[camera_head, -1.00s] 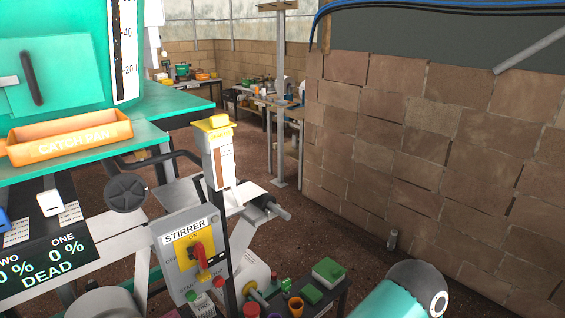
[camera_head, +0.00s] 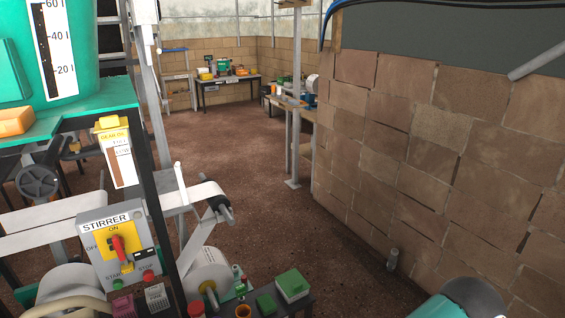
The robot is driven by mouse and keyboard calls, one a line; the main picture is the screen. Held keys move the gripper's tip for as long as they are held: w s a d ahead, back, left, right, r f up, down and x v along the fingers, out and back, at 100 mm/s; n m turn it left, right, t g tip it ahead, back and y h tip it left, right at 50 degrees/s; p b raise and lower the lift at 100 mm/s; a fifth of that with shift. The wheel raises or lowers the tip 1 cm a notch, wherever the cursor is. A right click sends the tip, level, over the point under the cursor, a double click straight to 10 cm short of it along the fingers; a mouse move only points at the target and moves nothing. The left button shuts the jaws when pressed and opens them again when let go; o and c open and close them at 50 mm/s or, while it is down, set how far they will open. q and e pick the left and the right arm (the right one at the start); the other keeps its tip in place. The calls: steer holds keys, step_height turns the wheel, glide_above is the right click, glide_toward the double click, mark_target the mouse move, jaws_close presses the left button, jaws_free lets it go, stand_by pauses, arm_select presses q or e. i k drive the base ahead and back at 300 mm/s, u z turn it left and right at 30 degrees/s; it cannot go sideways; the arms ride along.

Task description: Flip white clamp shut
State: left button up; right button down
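No part that I can surely name as the white clamp shows. A thin white upright piece (camera_head: 179,174) stands beside the white paper web (camera_head: 182,196) near a dark-ended roller (camera_head: 222,208); I cannot tell if it is the clamp or whether it is open. A white paper roll (camera_head: 208,272) sits below, behind the STIRRER box (camera_head: 112,248) with its red switch. Neither of my grippers is in view.
A dark post with a yellow-topped gauge (camera_head: 119,155) stands at the left. A low dark bench with a green box (camera_head: 292,284) is at the bottom. A block wall (camera_head: 440,150) closes the right side. Brown floor (camera_head: 240,155) is open in the middle, with workbenches (camera_head: 228,83) far back.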

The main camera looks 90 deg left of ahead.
mark_target(181, 186)
steer(key=z, duration=0.75)
steer(key=i, duration=0.2)
steer(key=u, duration=2.3)
steer(key=i, duration=0.3)
steer(key=u, duration=2.85)
steer(key=i, duration=1.05)
steer(key=z, duration=0.35)
